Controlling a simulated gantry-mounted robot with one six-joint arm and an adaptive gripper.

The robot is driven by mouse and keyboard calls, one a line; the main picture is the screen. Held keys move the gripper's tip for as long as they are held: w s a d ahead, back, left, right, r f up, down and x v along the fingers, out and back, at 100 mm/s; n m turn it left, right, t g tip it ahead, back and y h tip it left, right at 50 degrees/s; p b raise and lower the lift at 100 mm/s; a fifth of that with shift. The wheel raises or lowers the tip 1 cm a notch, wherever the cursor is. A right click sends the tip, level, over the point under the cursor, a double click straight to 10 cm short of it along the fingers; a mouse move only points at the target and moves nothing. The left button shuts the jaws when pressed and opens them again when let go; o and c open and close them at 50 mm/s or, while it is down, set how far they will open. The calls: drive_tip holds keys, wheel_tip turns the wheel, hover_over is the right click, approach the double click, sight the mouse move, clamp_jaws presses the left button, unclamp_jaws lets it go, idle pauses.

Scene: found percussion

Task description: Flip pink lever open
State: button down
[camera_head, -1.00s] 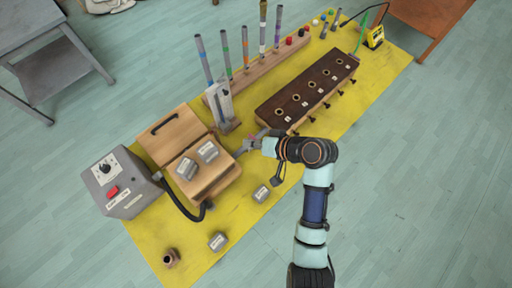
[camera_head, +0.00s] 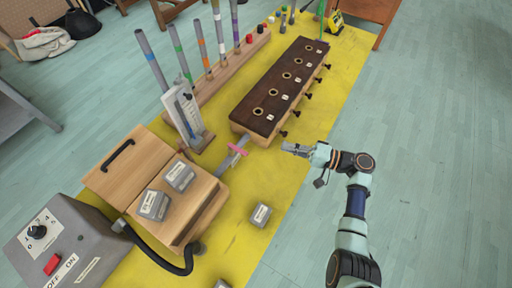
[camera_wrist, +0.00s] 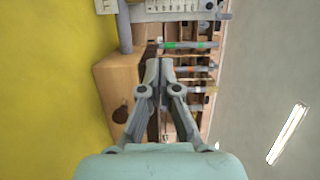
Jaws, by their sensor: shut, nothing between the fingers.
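The small pink lever (camera_head: 238,150) sits on the grey pipe (camera_head: 228,163) between the wooden box and the long dark-topped block. It looks crosswise to the pipe, but it is small and its exact angle is hard to tell. My gripper (camera_head: 284,147) is to the right of the lever, apart from it, with its fingers shut and empty. In the wrist view my gripper (camera_wrist: 159,64) has its fingertips together over the wooden block's end. I cannot make out the lever there.
The wooden box (camera_head: 128,170) with grey weights on top and the grey control box (camera_head: 65,245) stand left. The dark-topped block (camera_head: 285,85) with side knobs is above my gripper. A gauge (camera_head: 184,112) stands behind the lever.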

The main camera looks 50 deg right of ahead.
sight(238, 151)
drive_tip(key=w+a+b, duration=0.1)
drive_tip(key=w+a, duration=0.6)
drive_tip(key=w, duration=0.1)
drive_tip(key=shift+w+a, duration=0.35)
drive_tip(key=shift+a, duration=0.05)
